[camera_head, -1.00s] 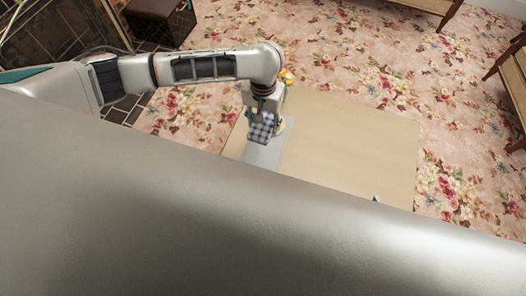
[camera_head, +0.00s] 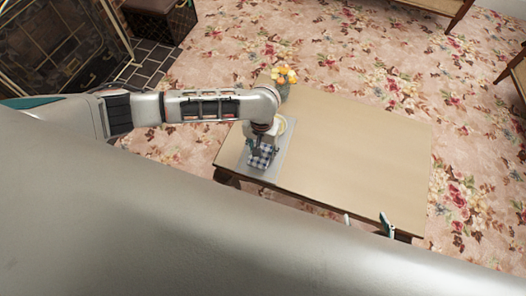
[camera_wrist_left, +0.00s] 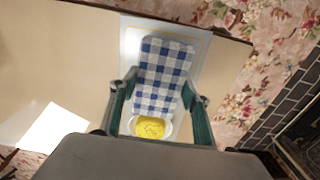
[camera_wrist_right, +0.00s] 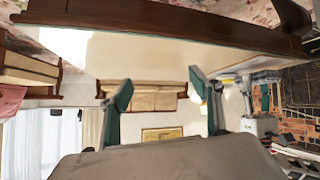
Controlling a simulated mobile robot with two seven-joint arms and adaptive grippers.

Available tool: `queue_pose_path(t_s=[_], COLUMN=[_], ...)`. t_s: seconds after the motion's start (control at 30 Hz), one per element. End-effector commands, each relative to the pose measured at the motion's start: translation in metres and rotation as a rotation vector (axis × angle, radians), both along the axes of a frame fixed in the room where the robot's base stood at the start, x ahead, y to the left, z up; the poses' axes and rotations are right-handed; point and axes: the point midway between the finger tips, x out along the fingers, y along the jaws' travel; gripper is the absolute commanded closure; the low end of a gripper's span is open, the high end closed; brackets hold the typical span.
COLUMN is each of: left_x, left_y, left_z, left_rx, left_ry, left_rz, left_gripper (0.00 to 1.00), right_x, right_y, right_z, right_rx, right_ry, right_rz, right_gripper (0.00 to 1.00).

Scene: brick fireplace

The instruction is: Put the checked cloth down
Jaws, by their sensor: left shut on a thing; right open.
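The blue-and-white checked cloth (camera_wrist_left: 165,72) is between the fingers of my left gripper (camera_wrist_left: 160,88), which is shut on it. In the head view the cloth (camera_head: 261,157) is over the grey mat (camera_head: 232,153) at the left end of the table (camera_head: 350,150). I cannot tell whether the cloth touches the mat. A white bowl with yellow contents (camera_wrist_left: 150,128) is beside the cloth in the left wrist view, partly hidden by it. My right gripper (camera_head: 367,222) is open and empty at the table's near edge; its spread fingers also show in the right wrist view (camera_wrist_right: 160,88).
A vase of orange and yellow flowers (camera_head: 284,76) stands at the table's far left corner. The table's middle and right are bare. A dark box (camera_head: 160,22) stands by the fireplace (camera_head: 60,45), and wooden furniture edges show at the right.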

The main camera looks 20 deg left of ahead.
Motion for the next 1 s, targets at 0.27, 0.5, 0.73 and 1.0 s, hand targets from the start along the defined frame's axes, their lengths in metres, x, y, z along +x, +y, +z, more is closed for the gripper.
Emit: queue_pose_path(t_s=[0.27, 0.5, 0.73, 1.0], left_x=[0.0, 0.0, 0.0, 0.0], left_y=[0.0, 0.0, 0.0, 0.0], left_z=[-0.025, -0.026, -0.027, -0.024], left_rx=[-0.001, 0.0, 0.0, -0.001], left_ry=[0.001, 0.0, 0.001, 0.001], left_rz=[0.001, 0.001, 0.001, 0.001], left_gripper=[0.71, 0.71, 0.37, 0.37], right_x=[-0.003, -0.001, -0.002, -0.002], right_y=[-0.002, -0.002, -0.002, -0.003], right_z=[-0.008, -0.005, -0.007, -0.009], right_rx=[-0.013, -0.012, -0.011, -0.011], right_ry=[0.008, 0.002, 0.004, 0.007], right_rz=[0.004, 0.003, 0.003, 0.003], right_gripper=[0.37, 0.37, 0.37, 0.37])
